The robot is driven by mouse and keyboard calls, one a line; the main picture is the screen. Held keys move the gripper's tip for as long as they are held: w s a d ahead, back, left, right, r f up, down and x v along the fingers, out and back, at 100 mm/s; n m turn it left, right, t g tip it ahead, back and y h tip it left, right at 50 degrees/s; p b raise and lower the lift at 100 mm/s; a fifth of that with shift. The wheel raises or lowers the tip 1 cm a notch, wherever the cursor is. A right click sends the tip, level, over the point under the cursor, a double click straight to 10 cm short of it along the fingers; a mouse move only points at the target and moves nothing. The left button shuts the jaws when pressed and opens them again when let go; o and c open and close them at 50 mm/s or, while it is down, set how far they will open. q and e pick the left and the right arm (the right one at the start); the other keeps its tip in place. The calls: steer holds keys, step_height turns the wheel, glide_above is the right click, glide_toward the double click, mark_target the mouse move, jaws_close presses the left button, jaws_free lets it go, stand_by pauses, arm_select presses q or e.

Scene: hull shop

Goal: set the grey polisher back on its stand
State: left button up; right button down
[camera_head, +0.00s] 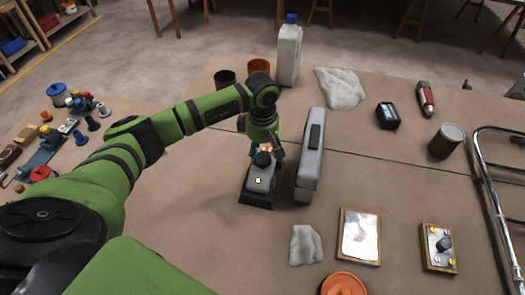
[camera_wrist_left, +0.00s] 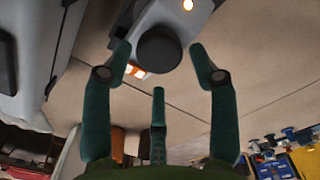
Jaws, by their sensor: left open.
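The grey polisher (camera_head: 261,180), a light grey body with a round black knob and a small glowing light, sits on a dark base, which looks like its stand (camera_head: 257,201), near the table's middle. It also shows at the top of the wrist view (camera_wrist_left: 178,14), with its black knob (camera_wrist_left: 159,49). My left gripper (camera_head: 268,152) is just above and behind the polisher. In the wrist view its fingers (camera_wrist_left: 160,68) are spread, with the knob between the two upper tips and gaps showing. The contact between polisher and base is partly hidden. My right gripper is not in view.
A grey case (camera_head: 310,160) with a black handle stands close right of the polisher. A white bottle (camera_head: 289,52) and two cups stand behind. A rag (camera_head: 305,245), framed plate (camera_head: 359,236) and orange lid (camera_head: 343,285) lie in front.

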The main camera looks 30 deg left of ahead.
arm_select(q)
step_height(320, 180, up, 7)
steer(key=p, duration=0.3)
steer(key=shift+p, duration=0.3)
steer(key=shift+s+f, duration=0.1)
steer(key=shift+s, duration=0.05)
stand_by(0.4)
